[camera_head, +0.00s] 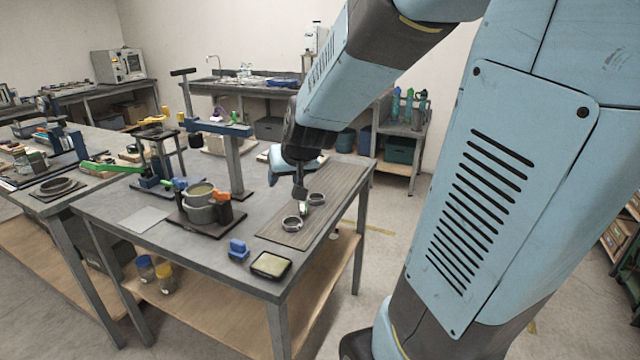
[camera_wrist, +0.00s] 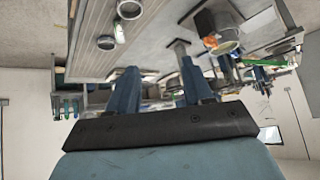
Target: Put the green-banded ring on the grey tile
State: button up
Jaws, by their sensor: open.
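Two rings lie on the ribbed grey board at the right end of the table: a nearer ring (camera_head: 292,223) and a farther ring (camera_head: 317,199). In the wrist view they are the rings (camera_wrist: 129,9) and (camera_wrist: 106,43). No green band can be made out on either. A light grey square tile (camera_head: 144,219) lies flat and bare at the table's left part. My gripper (camera_head: 300,190) is above the board near the rings. Its fingers stand apart and empty in the wrist view (camera_wrist: 159,82).
A small pale piece (camera_wrist: 119,32) lies between the rings. A pot cluster on a dark base (camera_head: 208,228) stands between tile and board. A blue-armed lever stand (camera_head: 234,165) rises behind.

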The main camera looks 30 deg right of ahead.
jog(key=s+a+r+n+g, duration=0.1)
jog(key=s+r, duration=0.4)
jog(key=s, duration=0.5)
jog(key=shift+a, duration=0.45)
jog(key=shift+g, duration=0.7)
jog(key=s, duration=0.3)
jog(key=s+r, duration=0.1)
jog(key=s, duration=0.2)
jog(key=s+d+r, duration=0.1)
jog(key=s, duration=0.2)
jog(key=shift+r, duration=0.15)
jog(key=shift+c, duration=0.6)
jog(key=shift+s, duration=0.1)
jog(key=shift+c, duration=0.2)
jog(key=shift+d, duration=0.1)
